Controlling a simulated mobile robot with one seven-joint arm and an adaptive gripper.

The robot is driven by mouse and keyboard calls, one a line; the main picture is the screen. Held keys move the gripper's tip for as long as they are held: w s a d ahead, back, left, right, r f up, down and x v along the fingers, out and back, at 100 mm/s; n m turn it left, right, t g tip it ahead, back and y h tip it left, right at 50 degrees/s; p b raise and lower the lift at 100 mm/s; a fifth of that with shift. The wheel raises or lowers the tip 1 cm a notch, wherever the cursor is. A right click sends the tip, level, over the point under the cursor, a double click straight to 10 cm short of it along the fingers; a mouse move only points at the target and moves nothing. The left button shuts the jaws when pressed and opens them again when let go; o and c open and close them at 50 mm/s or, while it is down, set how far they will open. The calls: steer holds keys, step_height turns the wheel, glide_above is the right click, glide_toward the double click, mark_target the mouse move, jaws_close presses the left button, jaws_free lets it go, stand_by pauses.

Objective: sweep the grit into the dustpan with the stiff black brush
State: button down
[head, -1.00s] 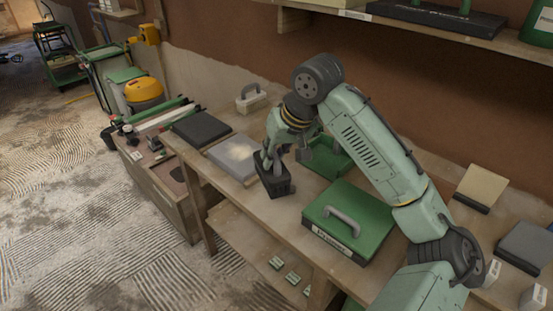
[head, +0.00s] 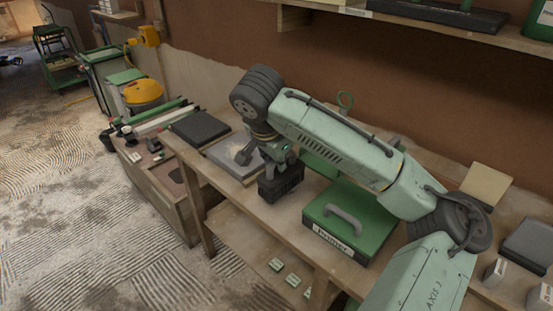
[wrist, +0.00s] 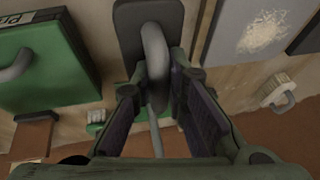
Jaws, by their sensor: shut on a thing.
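My gripper (head: 277,158) is shut on the grey arched handle (wrist: 155,55) of the stiff black brush (head: 281,185). The brush is held level over the front part of the bench; whether it touches the wood I cannot tell. The pale grit (wrist: 264,32) lies in a patch on a grey slab (head: 224,149), left of the brush in the head view and at upper right in the wrist view. A green piece that looks like the dustpan (head: 321,161) is behind the brush, mostly hidden by my arm.
A green box with a grey handle (head: 363,228) stands close to the right of the brush. A dark slab (head: 200,127) lies beyond the grey slab. A pale block with a handle (wrist: 278,92) shows in the wrist view. A shelf (head: 420,25) overhangs the back.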

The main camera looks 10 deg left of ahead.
mark_target(298, 159)
steer(key=shift+f+b, duration=1.25)
steer(key=shift+f, duration=0.65)
steer(key=shift+w+d+r+p, duration=0.1)
steer(key=shift+w+d+p, duration=0.05)
steer(key=shift+w+d, duration=0.75)
steer(key=shift+w+d+f+p, duration=0.15)
steer(key=shift+w+d, duration=0.5)
steer(key=shift+w, duration=0.55)
steer(key=shift+w+d+r+p, duration=0.15)
steer(key=shift+w+d, duration=0.6)
steer(key=shift+w, duration=0.3)
steer(key=shift+w+r+p, duration=0.1)
steer(key=shift+r+p, duration=0.2)
steer(key=shift+w+p+v, duration=0.15)
steer(key=shift+p+v, duration=0.55)
steer(key=shift+v, duration=0.4)
steer(key=shift+w+p+v, duration=0.15)
steer(key=shift+p+v, duration=0.55)
steer(key=shift+v, duration=0.4)
steer(key=shift+a+r, duration=0.15)
steer(key=shift+a, duration=0.05)
